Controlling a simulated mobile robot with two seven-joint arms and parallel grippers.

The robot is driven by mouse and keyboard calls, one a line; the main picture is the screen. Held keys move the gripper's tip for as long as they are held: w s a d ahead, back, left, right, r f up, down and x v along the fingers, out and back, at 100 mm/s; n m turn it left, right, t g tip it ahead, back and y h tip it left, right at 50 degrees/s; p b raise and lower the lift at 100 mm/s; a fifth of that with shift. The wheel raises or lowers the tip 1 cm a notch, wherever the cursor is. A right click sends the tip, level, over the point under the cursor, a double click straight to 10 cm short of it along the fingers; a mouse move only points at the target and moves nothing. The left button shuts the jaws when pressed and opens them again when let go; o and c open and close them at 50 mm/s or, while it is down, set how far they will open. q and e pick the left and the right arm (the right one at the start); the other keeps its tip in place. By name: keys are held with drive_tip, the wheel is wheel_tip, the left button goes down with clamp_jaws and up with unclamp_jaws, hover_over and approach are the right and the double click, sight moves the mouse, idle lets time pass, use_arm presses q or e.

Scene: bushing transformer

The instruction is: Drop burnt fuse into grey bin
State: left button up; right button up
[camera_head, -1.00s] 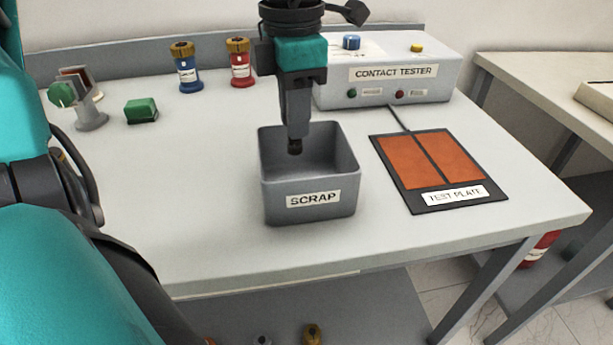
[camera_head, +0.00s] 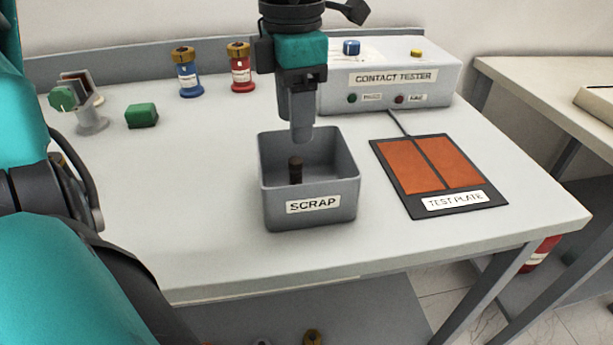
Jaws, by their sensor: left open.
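The grey bin (camera_head: 309,218), labelled SCRAP, stands on the workbench in the head view. The burnt fuse (camera_head: 295,171) is a small dark brown cylinder, seen within the bin's opening and apart from the gripper. It looks upright; whether it touches the bin floor I cannot tell. My left gripper (camera_head: 302,134) points down above the back of the bin. It is open and empty. My right gripper is not in view.
The contact tester (camera_head: 390,78) stands behind, wired to the test plate (camera_head: 430,175) right of the bin. A blue fuse (camera_head: 187,72), a red fuse (camera_head: 241,68), a green block (camera_head: 141,115) and a small stand (camera_head: 90,115) are at the left. The bench's front left is clear.

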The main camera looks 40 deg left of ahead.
use_arm(q)
wheel_tip(320, 180, up, 12)
drive_tip(key=p, duration=0.1)
drive_tip(key=shift+p, duration=0.4)
drive_tip(key=shift+f, duration=0.15)
